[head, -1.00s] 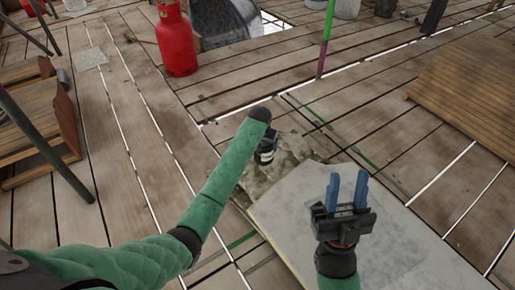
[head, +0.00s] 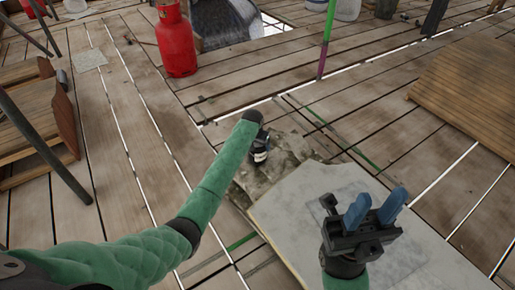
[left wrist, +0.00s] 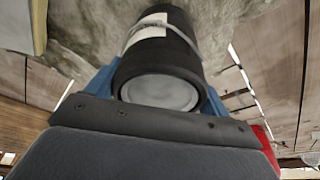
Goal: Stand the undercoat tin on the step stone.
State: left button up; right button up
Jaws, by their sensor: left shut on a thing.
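The undercoat tin (head: 261,152) is dark with a white label. In the left wrist view the tin (left wrist: 165,55) lies between two blue fingers, its round grey end towards the camera. My left gripper (left wrist: 158,85) is shut on it; in the head view its fingers are mostly hidden behind the wrist. A rough grey-brown stone (head: 290,150), which looks like the step stone, lies around and below the tin. Whether the tin touches it I cannot tell. My right gripper (head: 375,209) is open and empty above a pale slab.
The pale slab (head: 290,205) adjoins the rough stone at the front. A green and purple pole (head: 326,45) stands beyond. A red gas cylinder (head: 175,40) is at the back, a wooden pallet (head: 470,90) at the right. The plank floor between is mostly clear.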

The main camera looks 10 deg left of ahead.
pick_arm(q)
jog(key=shift+f, duration=0.65)
jog(key=o, duration=0.9)
jog(key=shift+f, duration=0.15)
jog(key=o, duration=0.4)
